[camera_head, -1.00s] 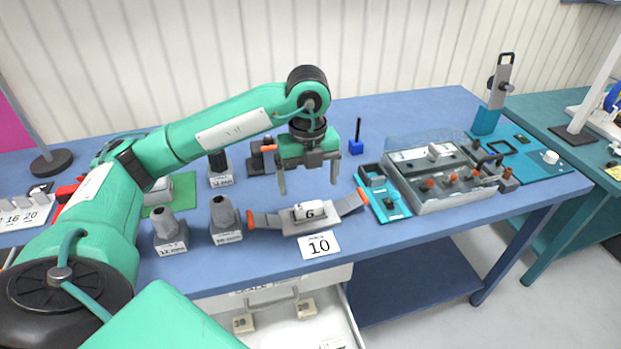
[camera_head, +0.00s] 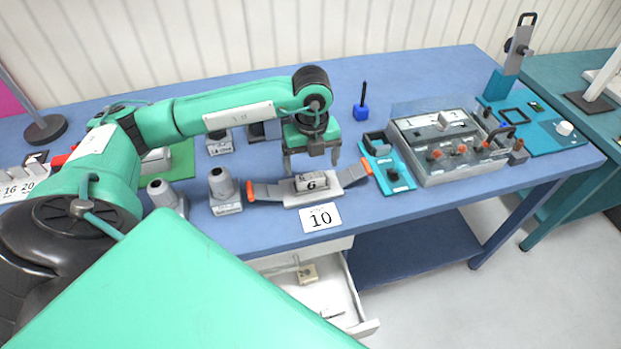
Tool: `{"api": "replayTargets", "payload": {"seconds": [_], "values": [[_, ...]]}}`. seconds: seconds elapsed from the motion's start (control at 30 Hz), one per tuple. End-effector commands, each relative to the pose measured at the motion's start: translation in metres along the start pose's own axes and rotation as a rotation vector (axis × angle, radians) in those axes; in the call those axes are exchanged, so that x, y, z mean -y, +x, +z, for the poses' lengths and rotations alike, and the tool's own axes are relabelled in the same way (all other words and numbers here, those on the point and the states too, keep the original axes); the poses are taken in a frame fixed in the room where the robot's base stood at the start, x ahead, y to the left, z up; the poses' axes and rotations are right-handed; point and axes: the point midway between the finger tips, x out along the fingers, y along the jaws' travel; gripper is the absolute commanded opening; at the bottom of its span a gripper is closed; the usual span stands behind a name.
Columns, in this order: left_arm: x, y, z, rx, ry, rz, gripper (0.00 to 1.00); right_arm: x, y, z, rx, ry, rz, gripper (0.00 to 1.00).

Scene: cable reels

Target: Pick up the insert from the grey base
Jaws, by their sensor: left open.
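The insert (camera_head: 311,181), a small grey-white block marked 6, sits on the middle of the grey base (camera_head: 326,194). The base has grey side arms with orange ends and stands on the blue table behind a card marked 10. My left gripper (camera_head: 311,168) is open and empty, pointing down just above and behind the insert in the picture. Its two fingers are spread about as wide as the insert, and I see no contact. My right gripper is not in view.
Grey conical pieces (camera_head: 224,190) stand left of the base. A teal tray (camera_head: 399,184) and a grey box with orange knobs (camera_head: 468,169) stand to the right. A blue block with a rod (camera_head: 361,110) is behind. An open drawer (camera_head: 340,304) is below the front edge.

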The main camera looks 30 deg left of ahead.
Motion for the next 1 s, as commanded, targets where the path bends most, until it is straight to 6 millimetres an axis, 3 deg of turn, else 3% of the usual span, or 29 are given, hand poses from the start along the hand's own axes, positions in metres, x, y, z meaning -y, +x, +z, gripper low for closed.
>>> {"api": "replayTargets", "payload": {"seconds": [0.13, 0.3, 0.57, 0.83, 1.0], "values": [[-0.002, 0.018, -0.001, -0.003, -0.002, 0.005, 0.89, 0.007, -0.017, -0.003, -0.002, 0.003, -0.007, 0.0], [-0.002, 0.041, 0.0, -0.001, -0.001, 0.003, 0.89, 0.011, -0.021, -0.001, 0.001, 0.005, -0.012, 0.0], [-0.002, 0.046, -0.001, -0.001, 0.0, 0.001, 0.89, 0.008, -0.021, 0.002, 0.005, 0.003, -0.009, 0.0], [-0.002, 0.046, 0.0, -0.001, 0.0, 0.001, 0.4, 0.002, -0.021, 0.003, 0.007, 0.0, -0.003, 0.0], [-0.002, 0.046, 0.0, 0.0, 0.0, 0.001, 0.4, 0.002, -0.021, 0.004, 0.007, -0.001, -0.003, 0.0]]}}
